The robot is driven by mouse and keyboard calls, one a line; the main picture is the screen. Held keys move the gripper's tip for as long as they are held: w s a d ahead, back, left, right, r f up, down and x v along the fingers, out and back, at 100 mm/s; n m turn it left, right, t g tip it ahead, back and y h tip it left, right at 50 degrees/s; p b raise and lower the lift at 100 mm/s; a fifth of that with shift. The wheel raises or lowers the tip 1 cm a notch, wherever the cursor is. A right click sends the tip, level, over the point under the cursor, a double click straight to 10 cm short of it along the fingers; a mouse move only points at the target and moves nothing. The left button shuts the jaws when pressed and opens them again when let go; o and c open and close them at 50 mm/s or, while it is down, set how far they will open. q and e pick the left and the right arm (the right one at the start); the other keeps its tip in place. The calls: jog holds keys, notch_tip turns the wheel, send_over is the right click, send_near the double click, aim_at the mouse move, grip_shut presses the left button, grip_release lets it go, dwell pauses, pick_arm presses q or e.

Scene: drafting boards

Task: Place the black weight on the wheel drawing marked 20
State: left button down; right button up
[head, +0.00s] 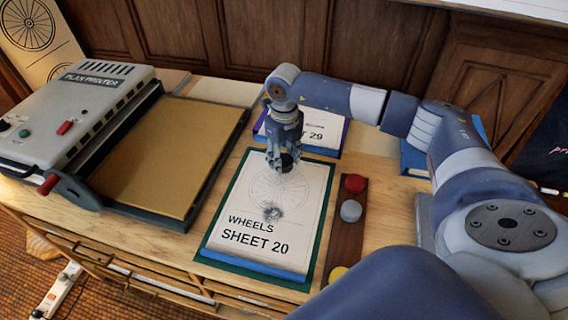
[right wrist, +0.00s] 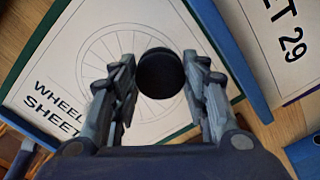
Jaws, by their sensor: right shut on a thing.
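The wheel drawing marked SHEET 20 (head: 240,225) lies on a blue and green board on the table. The black weight (right wrist: 160,73) is a dark round disc between the fingertips of my right gripper (right wrist: 165,85). In the head view the right gripper (head: 285,155) points down over the upper part of the wheel drawing, and the weight (head: 286,161) shows dark at its tips. It appears held above the sheet, with a shadow lower on the paper; the exact height is hard to tell. The sheet also shows in the right wrist view (right wrist: 60,75). My left gripper is not in view.
A sheet marked 29 (head: 325,128) lies behind. A dark wooden strip (head: 346,235) right of sheet 20 holds red, grey and yellow weights. A plan printer (head: 85,100) with a tan bed (head: 160,150) fills the left. A blue item (head: 412,160) lies at the right.

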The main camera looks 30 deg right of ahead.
aim_at(284, 160)
jog(key=shift+s+a+f, duration=0.1)
jog(key=shift+f, duration=1.45)
jog(key=o, duration=1.5)
jog(key=shift+c, duration=0.2)
jog(key=shift+r, duration=0.1)
notch_tip(284, 160, up, 12)
jog(key=shift+r+b, duration=0.1)
jog(key=shift+b, duration=0.25)
